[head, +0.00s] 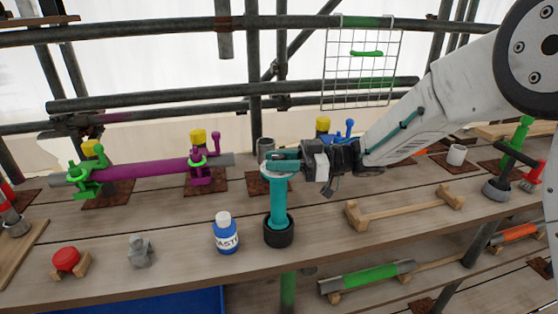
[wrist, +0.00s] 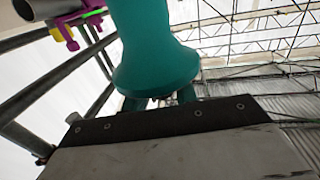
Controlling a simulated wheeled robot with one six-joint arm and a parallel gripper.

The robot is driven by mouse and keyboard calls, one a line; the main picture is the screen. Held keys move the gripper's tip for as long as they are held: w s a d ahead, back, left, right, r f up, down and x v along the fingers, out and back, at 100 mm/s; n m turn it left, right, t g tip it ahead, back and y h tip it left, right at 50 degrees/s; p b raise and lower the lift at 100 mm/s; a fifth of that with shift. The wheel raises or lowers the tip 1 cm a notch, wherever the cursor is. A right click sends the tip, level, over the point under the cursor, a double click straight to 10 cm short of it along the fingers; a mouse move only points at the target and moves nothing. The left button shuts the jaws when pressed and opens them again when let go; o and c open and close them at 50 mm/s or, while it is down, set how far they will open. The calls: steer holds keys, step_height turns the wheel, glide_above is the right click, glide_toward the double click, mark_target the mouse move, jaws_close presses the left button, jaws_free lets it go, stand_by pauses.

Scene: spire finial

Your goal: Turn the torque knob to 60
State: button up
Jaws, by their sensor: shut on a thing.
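A teal upright tool (head: 278,205) stands in a black round cup (head: 278,234) near the front edge of the planks. It has a wide flange at the top. My gripper (head: 283,160) comes in level from the right and is shut on the tool's upper end. In the wrist view the teal tool (wrist: 155,50) fills the middle, with a flared end close to my gripper (wrist: 165,101). I cannot make out a knob scale or any number, so its setting cannot be told.
A white-capped blue bottle (head: 226,235) stands just left of the cup. A wooden cradle (head: 405,209) lies to the right. A purple tube (head: 140,168) in green and purple clamps lies at the back left. Scaffold poles (head: 160,103) cross behind.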

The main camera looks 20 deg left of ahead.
steer(key=o, duration=0.9)
steer(key=shift+o, duration=0.2)
steer(key=v, duration=0.7)
steer(key=shift+w+d, duration=0.15)
steer(key=shift+d, duration=0.25)
